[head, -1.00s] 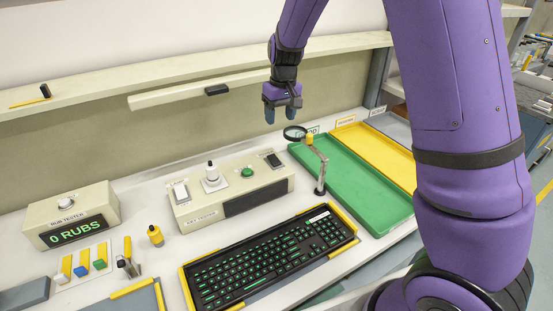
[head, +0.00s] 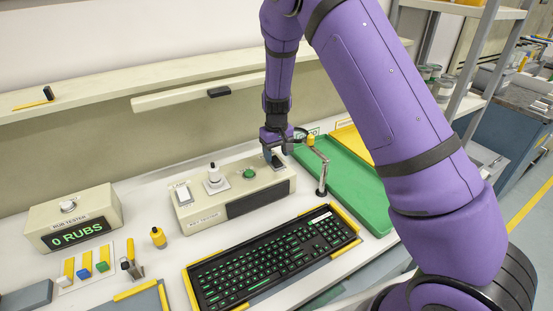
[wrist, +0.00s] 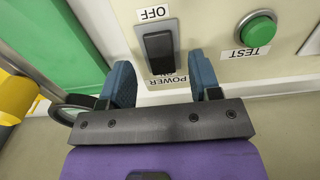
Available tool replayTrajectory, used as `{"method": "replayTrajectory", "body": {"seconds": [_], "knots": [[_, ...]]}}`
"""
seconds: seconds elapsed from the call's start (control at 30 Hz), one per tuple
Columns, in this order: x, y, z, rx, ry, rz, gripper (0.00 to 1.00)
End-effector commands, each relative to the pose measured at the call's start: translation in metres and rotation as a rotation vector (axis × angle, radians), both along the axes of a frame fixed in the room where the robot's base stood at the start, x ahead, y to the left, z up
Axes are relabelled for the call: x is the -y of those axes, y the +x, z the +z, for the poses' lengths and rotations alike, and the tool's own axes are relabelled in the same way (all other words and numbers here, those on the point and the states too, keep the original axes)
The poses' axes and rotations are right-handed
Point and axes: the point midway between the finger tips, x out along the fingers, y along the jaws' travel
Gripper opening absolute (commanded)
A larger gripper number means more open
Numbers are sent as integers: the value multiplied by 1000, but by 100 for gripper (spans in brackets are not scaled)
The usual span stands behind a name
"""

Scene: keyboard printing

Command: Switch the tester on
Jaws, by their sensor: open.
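The key tester (head: 188,213) is a beige box behind the keyboard, with a dark front panel. I cannot tell which side of the rocker is pressed. A green TEST button (wrist: 258,28) sits beside it; it also shows in the head view (head: 249,174). My gripper (head: 273,151) is over the switch end of the tester. In the wrist view my gripper (wrist: 163,82) is open and empty, its blue fingers on either side of the switch. Contact is unclear.
A magnifier on a metal stand (head: 322,175) is close to the right of my gripper. The black keyboard (head: 270,250) lies in front of the tester. Green (head: 355,190) and yellow (head: 352,142) trays lie to the right. A rub tester (head: 75,215) reads 0 RUBS at left.

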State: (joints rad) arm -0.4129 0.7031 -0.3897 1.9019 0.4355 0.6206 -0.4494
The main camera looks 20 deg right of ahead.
Motion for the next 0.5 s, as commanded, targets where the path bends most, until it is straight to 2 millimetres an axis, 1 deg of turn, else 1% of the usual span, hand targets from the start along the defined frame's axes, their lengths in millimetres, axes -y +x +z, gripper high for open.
{"method": "replayTrajectory", "body": {"seconds": [0.03, 0.1, 0.2, 0.33, 0.5], "knots": [[0, 0, -7, -2, 0, 0, 57], [0, 0, -15, -2, 1, -2, 57], [0, 0, -22, 0, 0, 0, 57], [0, 0, -26, 0, 0, 0, 57], [0, 0, -26, 0, 0, 0, 57]]}}
